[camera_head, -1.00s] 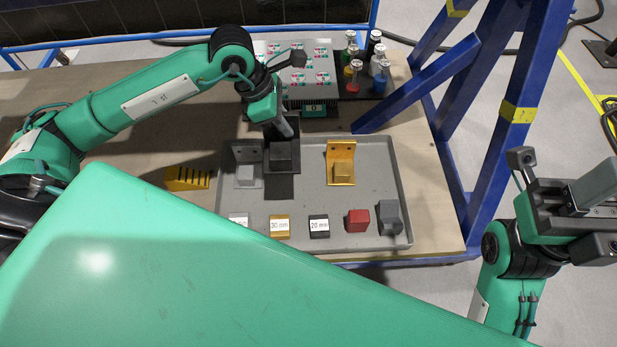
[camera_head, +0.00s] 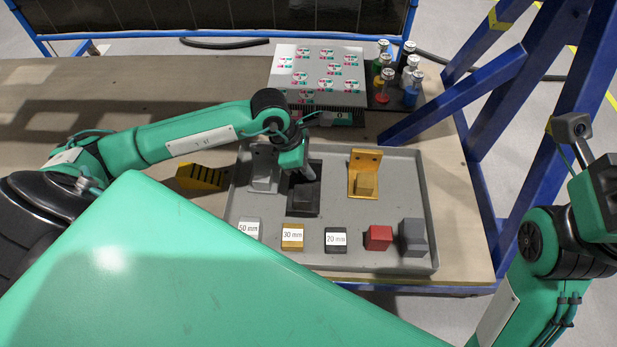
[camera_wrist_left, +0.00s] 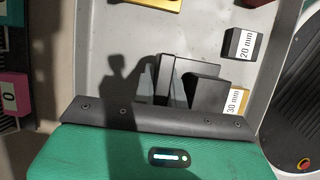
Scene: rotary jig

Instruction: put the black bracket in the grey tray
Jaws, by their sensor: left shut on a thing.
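The black bracket (camera_head: 303,197) is within the grey tray (camera_head: 405,195), between the grey bracket (camera_head: 264,172) and the gold bracket (camera_head: 364,174). My left gripper (camera_head: 299,172) reaches down over it and is shut on it. In the left wrist view the black bracket (camera_wrist_left: 198,88) is just beyond the gripper housing; the fingertips are largely hidden. I cannot tell whether the bracket touches the tray floor. My right gripper (camera_head: 600,195) is at the right edge, partly cut off, away from the tray.
Blocks labelled 50 mm, 30 mm (camera_head: 292,237) and 20 mm (camera_head: 336,240), a red block (camera_head: 377,237) and a grey block (camera_head: 413,238) line the tray's front. A yellow slotted piece (camera_head: 200,177) lies left. A panel (camera_head: 320,75) and bottles (camera_head: 411,90) stand behind; blue beams (camera_head: 480,75) rise right.

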